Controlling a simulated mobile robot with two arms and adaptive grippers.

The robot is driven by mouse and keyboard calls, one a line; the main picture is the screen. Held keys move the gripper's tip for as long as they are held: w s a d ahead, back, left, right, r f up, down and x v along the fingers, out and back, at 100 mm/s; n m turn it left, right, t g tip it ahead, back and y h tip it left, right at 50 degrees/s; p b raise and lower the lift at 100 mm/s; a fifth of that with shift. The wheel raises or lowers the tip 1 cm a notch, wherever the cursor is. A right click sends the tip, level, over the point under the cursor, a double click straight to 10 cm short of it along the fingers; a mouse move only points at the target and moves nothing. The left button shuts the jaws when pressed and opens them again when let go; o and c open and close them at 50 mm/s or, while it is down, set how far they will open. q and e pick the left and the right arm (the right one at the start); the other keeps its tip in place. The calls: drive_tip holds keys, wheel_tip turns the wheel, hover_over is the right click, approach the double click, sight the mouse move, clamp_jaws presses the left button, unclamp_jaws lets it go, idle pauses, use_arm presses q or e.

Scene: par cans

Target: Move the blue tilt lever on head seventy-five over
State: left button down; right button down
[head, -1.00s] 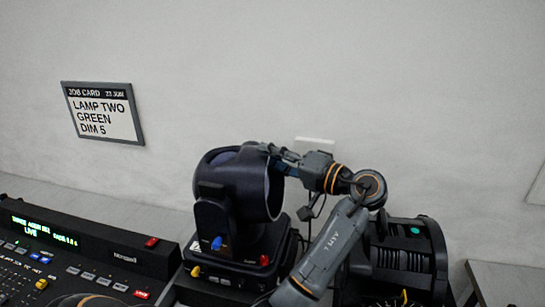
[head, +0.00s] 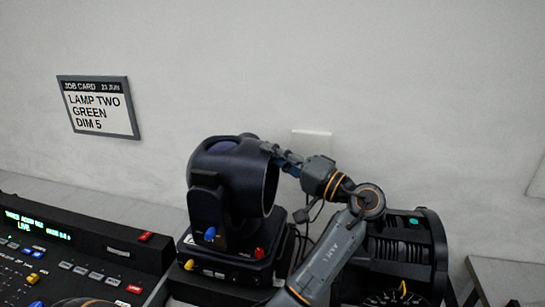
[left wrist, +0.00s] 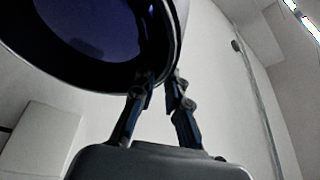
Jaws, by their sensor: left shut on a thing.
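A dark moving-head lamp (head: 228,165) stands on its black base (head: 225,265), its round lens opening facing right. The blue tilt lever (head: 210,234) is a small knob low on the lamp's yoke. A red lever (head: 259,253) and a yellow one (head: 189,265) sit on the base. My left gripper (head: 272,153) is at the upper edge of the lamp's front rim, apart from the blue lever. My right gripper is not seen.
A control console (head: 80,245) lies at the left. A black can-shaped lamp (head: 405,250) stands at the right, behind my left forearm. Cables hang behind the base. A job card (head: 98,106) hangs on the wall. The space above the lamps is clear.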

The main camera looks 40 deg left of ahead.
use_arm(q)
drive_tip(key=shift+f, duration=0.1)
drive_tip(key=c, duration=1.3)
unclamp_jaws()
drive_tip(key=shift+w+d, duration=0.1)
drive_tip(key=shift+w, duration=0.1)
drive_tip(key=shift+c, duration=0.2)
drive_tip(key=v, duration=1.2)
drive_tip(key=shift+f, duration=0.1)
